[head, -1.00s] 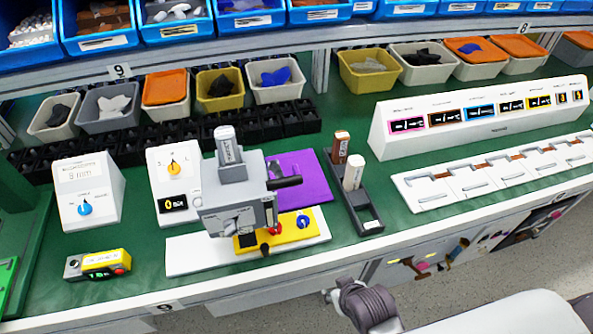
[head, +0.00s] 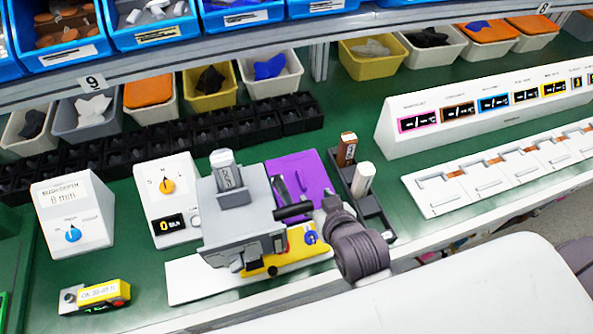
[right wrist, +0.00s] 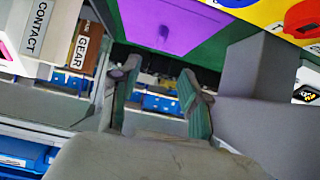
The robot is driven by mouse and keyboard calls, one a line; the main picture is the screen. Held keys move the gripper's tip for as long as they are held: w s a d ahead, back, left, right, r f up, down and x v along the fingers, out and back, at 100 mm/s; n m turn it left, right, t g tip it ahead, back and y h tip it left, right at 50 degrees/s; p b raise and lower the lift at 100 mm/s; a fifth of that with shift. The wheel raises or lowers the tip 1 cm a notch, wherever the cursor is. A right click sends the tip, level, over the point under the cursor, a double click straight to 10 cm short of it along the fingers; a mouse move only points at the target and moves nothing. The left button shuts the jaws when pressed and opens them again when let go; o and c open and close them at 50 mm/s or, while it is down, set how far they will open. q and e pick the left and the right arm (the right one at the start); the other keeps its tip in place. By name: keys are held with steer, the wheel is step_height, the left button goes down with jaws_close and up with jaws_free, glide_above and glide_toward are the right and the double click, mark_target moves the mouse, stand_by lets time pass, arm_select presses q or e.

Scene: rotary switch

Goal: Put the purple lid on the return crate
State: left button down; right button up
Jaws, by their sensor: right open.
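The only purple thing, a flat purple panel that may be the purple lid (head: 316,174), lies on the green bench behind and right of the grey press. Dark grey shapes show on it. My right gripper (head: 331,203) is at the panel's front right, beside the press. In the right wrist view its two fingers (right wrist: 157,92) are apart with nothing between them. I cannot tell which container is the return crate. My left gripper is not in view.
The grey press (head: 240,215) with a yellow base (head: 290,252) stands left of my right gripper. A dark rack (head: 377,215) with a brown and a white tube stands close on the right. Open bins and orange-lidded bins (head: 150,95) line the back. Green bench shows at front left.

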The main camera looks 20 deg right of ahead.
glide_toward(302, 180)
steer(key=x, duration=0.3)
steer(key=shift+w+f, duration=0.1)
steer(key=shift+w, duration=0.15)
steer(key=shift+w+f, duration=0.25)
steer(key=shift+w, duration=0.05)
steer(key=shift+w+f, duration=0.1)
steer(key=shift+w, duration=0.1)
steer(key=x, duration=0.4)
steer(key=shift+w+f+p, duration=0.1)
steer(key=shift+w+p, duration=0.1)
steer(key=shift+p, duration=0.15)
steer(key=shift+w+f, duration=0.2)
steer(key=shift+c, duration=0.7)
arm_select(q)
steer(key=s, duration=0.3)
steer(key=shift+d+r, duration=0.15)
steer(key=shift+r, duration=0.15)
arm_select(e)
jaws_close()
